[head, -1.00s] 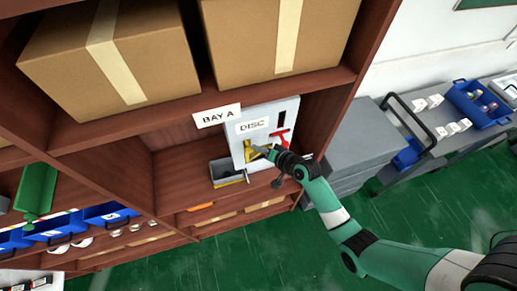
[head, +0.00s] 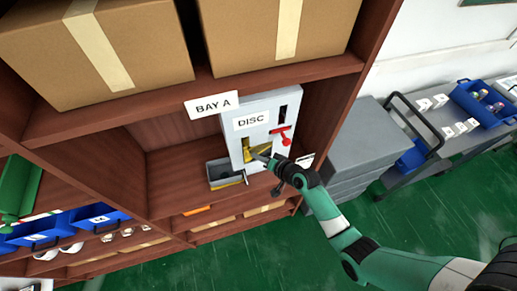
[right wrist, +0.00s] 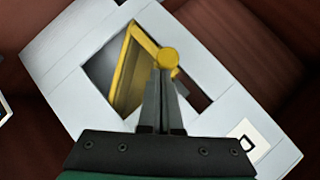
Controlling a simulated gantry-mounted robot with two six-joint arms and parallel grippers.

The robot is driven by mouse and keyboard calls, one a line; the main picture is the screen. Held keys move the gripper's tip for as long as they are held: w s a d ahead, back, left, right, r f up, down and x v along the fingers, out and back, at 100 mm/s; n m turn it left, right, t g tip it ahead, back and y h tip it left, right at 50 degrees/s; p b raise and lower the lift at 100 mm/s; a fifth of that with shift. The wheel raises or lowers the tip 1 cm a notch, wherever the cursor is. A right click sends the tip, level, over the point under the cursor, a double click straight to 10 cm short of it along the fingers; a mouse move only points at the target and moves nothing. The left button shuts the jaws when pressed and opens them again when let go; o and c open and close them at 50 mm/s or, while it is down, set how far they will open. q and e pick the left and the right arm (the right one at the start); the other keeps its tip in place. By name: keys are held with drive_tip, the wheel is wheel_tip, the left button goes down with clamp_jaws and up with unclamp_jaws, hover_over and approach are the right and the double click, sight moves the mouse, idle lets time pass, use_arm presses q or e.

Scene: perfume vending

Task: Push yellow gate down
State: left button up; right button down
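The yellow gate (head: 259,153) sits in a window of the light grey dispenser labelled DISC (head: 262,112), on the shelf of BAY A. In the right wrist view the gate (right wrist: 126,75) is a tilted yellow frame with a round knob (right wrist: 168,58). My right gripper (head: 254,156) is in front of the window. In the right wrist view its fingers (right wrist: 165,78) are close together, with the tips right at the knob. I cannot tell whether they touch it. The knob is not between the fingers. My left gripper is not in view.
A red lever (head: 281,134) sticks out beside the window. A small grey bin (head: 222,175) stands at the dispenser's lower left. The BAY A sign (head: 213,104) hangs above left. Cardboard boxes (head: 130,55) fill the upper shelf. A grey cart (head: 440,135) stands at the right.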

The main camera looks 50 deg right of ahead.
drive_tip(key=shift+a+f, duration=0.1)
use_arm(q)
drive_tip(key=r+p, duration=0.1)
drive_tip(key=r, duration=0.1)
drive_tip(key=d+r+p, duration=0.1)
drive_tip(key=p, duration=0.1)
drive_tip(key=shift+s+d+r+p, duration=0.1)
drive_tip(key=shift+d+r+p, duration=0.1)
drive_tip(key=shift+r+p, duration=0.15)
use_arm(e)
drive_tip(key=d+r+v, duration=0.1)
drive_tip(key=d+v, duration=0.1)
drive_tip(key=v, duration=1.1)
drive_tip(key=shift+w+d+r, duration=0.25)
drive_tip(key=shift+w+r, duration=0.05)
drive_tip(key=shift+r, duration=0.05)
